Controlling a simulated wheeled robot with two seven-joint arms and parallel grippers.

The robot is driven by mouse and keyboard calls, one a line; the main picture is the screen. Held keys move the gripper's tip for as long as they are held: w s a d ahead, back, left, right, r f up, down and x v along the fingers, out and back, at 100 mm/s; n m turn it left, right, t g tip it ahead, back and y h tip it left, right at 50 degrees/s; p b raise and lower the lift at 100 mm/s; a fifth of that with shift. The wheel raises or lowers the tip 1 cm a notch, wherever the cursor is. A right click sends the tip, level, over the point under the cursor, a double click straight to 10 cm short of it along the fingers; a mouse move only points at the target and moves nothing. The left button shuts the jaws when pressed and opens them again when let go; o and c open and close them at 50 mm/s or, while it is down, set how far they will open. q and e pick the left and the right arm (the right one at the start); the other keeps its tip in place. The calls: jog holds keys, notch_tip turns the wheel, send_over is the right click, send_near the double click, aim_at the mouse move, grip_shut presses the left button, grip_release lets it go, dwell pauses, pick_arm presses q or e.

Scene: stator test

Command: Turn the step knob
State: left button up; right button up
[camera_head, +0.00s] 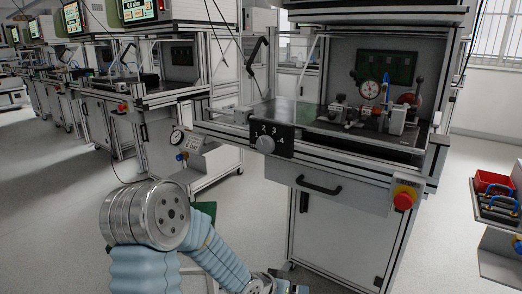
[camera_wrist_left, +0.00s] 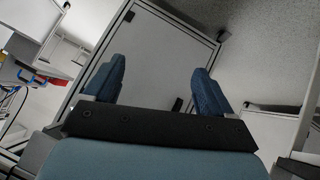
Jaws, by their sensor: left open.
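The step knob (camera_head: 265,144) is a round grey-white dial on a black plate (camera_head: 285,150) with white numerals. The plate is on the front edge of the middle workstation, left of its drawer handle. My left gripper (camera_head: 288,286) is at the bottom edge of the head view, partly cut off, well below the knob and apart from it. In the left wrist view its two blue fingers (camera_wrist_left: 159,68) are spread apart with nothing between them. A pale flat panel lies beyond them, and the knob does not show there. My right gripper is not in view.
The workstation (camera_head: 335,228) carries a dial gauge (camera_head: 370,89) and fixtures on its top. A red emergency stop button (camera_head: 404,199) is at its front right. A red bin (camera_head: 492,181) stands at the far right. Other workstations line the left. Floor left of the cabinet is open.

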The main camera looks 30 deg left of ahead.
pick_arm(q)
jog(key=w+a+r+t, duration=0.1)
jog(key=a+r+t, duration=0.15)
jog(key=r, duration=0.35)
jog(key=w+a+r+m+t+y, duration=0.1)
jog(key=a+r, duration=0.2)
jog(key=r, duration=0.3)
jog(key=w+a+r+t, duration=0.1)
jog(key=a+r, duration=0.2)
jog(key=r, duration=0.3)
jog(key=m+t+y+b, duration=0.1)
jog(key=m+t, duration=0.1)
jog(key=t, duration=0.2)
send_near(263, 145)
jog(key=w, duration=0.3)
jog(key=w+b, duration=0.1)
jog(key=w, duration=0.1)
jog(key=w+b, duration=0.1)
jog(key=w, duration=0.2)
jog(key=shift+w+d+f, duration=0.1)
jog(key=shift+w+d, duration=0.25)
jog(key=shift+w, duration=0.05)
jog(key=c, duration=1.1)
jog(key=shift+o, duration=0.2)
